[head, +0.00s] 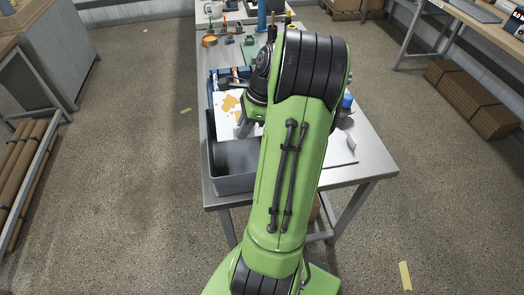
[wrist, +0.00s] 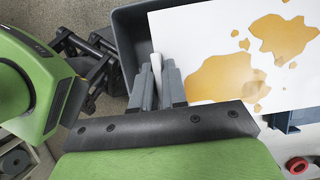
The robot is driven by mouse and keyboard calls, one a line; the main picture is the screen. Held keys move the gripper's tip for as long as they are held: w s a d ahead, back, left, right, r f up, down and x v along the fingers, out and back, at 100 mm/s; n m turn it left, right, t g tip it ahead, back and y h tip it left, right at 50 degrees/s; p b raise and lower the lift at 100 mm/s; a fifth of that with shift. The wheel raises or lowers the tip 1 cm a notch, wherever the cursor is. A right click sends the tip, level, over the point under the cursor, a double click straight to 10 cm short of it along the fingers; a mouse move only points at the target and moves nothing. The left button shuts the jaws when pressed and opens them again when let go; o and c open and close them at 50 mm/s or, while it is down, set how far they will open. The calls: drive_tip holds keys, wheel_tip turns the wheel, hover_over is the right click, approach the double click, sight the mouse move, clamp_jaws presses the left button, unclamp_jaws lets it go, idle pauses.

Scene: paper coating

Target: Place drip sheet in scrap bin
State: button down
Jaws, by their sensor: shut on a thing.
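The drip sheet (head: 228,110) is white with amber stains. It also shows in the wrist view (wrist: 225,80), filling the upper right. My gripper (wrist: 157,75) is shut, with a thin white edge between its grey fingers; I take this to be the sheet's edge. In the head view my gripper (head: 245,127) is at the sheet's lower right, partly hidden by my arm. A grey open bin (head: 235,184), seemingly the scrap bin, stands at the table's near left. The sheet is at the bin's far end; whether it touches the bin is unclear. The bin's wall (wrist: 122,32) also shows in the wrist view.
The metal table (head: 365,170) has free room at its near right. Small tools and cups stand at its far end. A red ring (wrist: 297,165) lies at the wrist view's lower right. My arm hides the table's middle.

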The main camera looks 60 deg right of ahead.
drive_tip(key=f+b, duration=0.2)
drive_tip(key=f, duration=0.6)
drive_tip(key=f+b, duration=0.2)
drive_tip(key=f, duration=0.7)
drive_tip(key=shift+w+a, duration=0.1)
drive_tip(key=shift+a, duration=0.1)
drive_tip(key=c, duration=1.6)
unclamp_jaws()
drive_tip(key=shift+f, duration=0.1)
drive_tip(key=o, duration=0.4)
drive_tip(key=shift+o, duration=0.2)
